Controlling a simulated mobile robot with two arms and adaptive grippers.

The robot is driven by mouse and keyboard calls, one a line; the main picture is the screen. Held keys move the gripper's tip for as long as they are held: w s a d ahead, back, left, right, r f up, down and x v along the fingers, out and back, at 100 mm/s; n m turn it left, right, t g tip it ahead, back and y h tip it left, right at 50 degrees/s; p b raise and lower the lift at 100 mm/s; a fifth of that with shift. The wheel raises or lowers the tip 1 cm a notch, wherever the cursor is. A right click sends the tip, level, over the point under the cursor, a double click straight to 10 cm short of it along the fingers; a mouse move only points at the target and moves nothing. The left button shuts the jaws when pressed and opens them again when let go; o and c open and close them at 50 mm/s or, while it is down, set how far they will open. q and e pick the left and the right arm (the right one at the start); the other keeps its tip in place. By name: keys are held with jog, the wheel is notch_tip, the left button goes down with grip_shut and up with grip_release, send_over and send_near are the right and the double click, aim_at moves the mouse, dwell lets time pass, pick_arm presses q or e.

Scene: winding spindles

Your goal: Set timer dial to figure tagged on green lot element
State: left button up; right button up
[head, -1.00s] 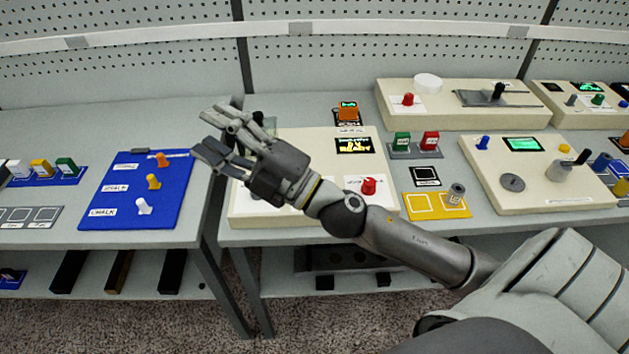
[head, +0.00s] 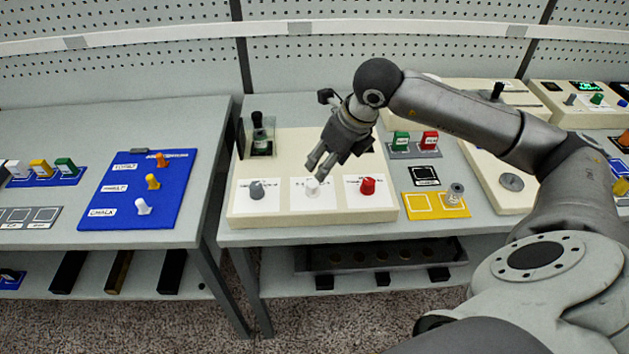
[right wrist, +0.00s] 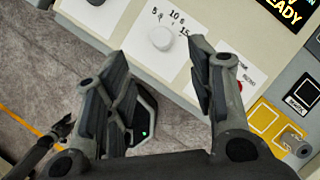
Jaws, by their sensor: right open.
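The white dial (head: 312,189) is the middle one of three knobs on a cream panel (head: 240,215). In the right wrist view the white dial (right wrist: 162,38) has the marks 5, 10 and 15 beside it. My right gripper (head: 320,163) is open and empty, just above and behind the white dial, apart from it. In the right wrist view its fingers (right wrist: 160,75) are spread, with the dial beyond them. A green block (head: 401,139) with a white tag stands beside a red block (head: 430,139); the tag is too small to read.
A grey knob (head: 257,190) and a red knob (head: 367,187) flank the white dial. A yellow mat (head: 425,204) lies to the right. Another green block (head: 66,166) stands on the left table.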

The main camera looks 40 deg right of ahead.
aim_at(313, 184)
jog(key=p+x, duration=0.3)
jog(key=x, duration=0.7)
jog(key=shift+w+f, duration=0.15)
jog(key=shift+f, duration=0.25)
jog(key=shift+c, duration=0.2)
jog(key=c, duration=0.9)
